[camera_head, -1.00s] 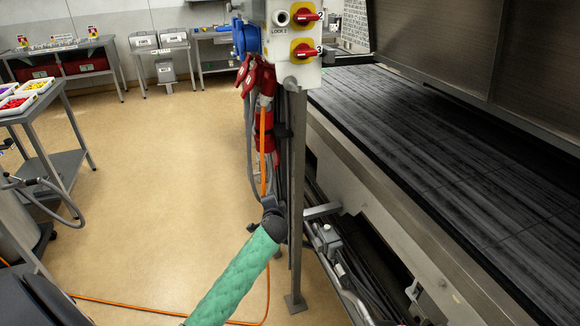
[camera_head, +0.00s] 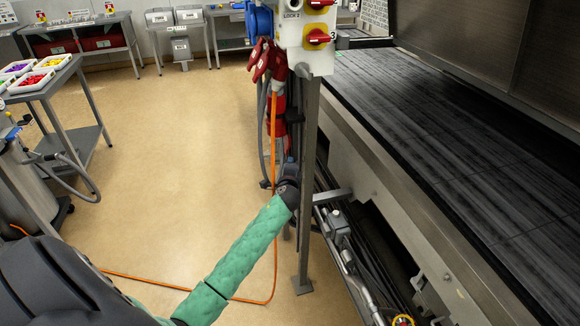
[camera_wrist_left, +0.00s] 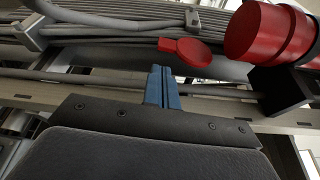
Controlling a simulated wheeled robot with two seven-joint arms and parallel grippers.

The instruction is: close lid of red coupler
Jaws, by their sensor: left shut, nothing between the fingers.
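In the left wrist view, the red coupler (camera_wrist_left: 268,34) is a thick red cylinder at the upper right. Its red lid (camera_wrist_left: 187,51) is a round flap with a tab, standing away from the body, so it looks open. My left gripper (camera_wrist_left: 163,88) has its blue fingers together and empty, just below the lid in the picture; contact cannot be told. In the head view, my left gripper (camera_head: 291,160) is beside the metal post, mostly hidden by its own wrist. Red connectors (camera_head: 268,60) hang under the switch box above it; which one is the coupler is unclear. My right gripper is out of view.
The metal post (camera_head: 306,200) stands right beside my left wrist. An orange cable (camera_head: 273,150) and grey hoses hang close by. A long dark conveyor bed (camera_head: 420,140) lies to the right. The floor (camera_head: 170,170) to the left is clear.

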